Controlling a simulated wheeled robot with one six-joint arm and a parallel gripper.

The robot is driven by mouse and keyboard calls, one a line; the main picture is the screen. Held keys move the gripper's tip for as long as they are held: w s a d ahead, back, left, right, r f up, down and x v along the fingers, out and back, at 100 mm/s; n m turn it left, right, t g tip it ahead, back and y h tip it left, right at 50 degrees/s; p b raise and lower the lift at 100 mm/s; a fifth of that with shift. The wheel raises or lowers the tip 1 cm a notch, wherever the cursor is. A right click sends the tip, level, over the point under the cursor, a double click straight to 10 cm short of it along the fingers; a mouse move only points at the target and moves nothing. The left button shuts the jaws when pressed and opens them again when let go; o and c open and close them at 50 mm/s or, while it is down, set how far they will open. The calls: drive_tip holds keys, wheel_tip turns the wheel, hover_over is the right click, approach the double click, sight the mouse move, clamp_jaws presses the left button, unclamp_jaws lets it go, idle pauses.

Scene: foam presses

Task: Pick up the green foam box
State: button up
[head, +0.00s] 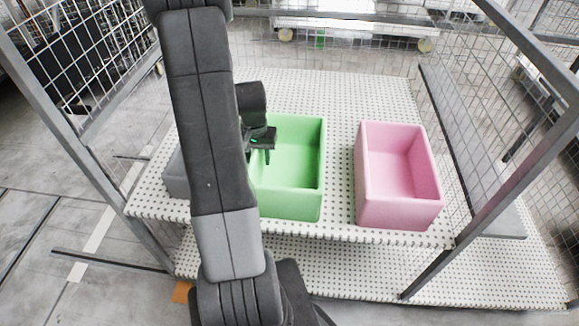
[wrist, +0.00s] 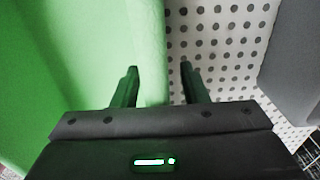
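The green foam box (head: 295,185) is an open-topped box standing upright on a white perforated shelf (head: 340,100), partly hidden behind my arm in the head view. My gripper (head: 259,157) is at the box's left side, fingers pointing down. In the wrist view the green box (wrist: 85,60) fills the left. My open fingers (wrist: 161,78) straddle its wall there: one finger is over the green, the other over the perforated shelf outside. A gap shows between the wall and the outer finger. Whether the inner finger touches the wall cannot be told.
A pink foam box (head: 398,210) stands to the right of the green one, with a gap between. A grey box (head: 176,178) is at the left, mostly behind my arm; it also shows in the wrist view (wrist: 298,60). Metal posts and wire mesh enclose the shelf's sides.

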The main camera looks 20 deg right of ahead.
drive_tip(key=shift+f, duration=0.1)
clamp_jaws()
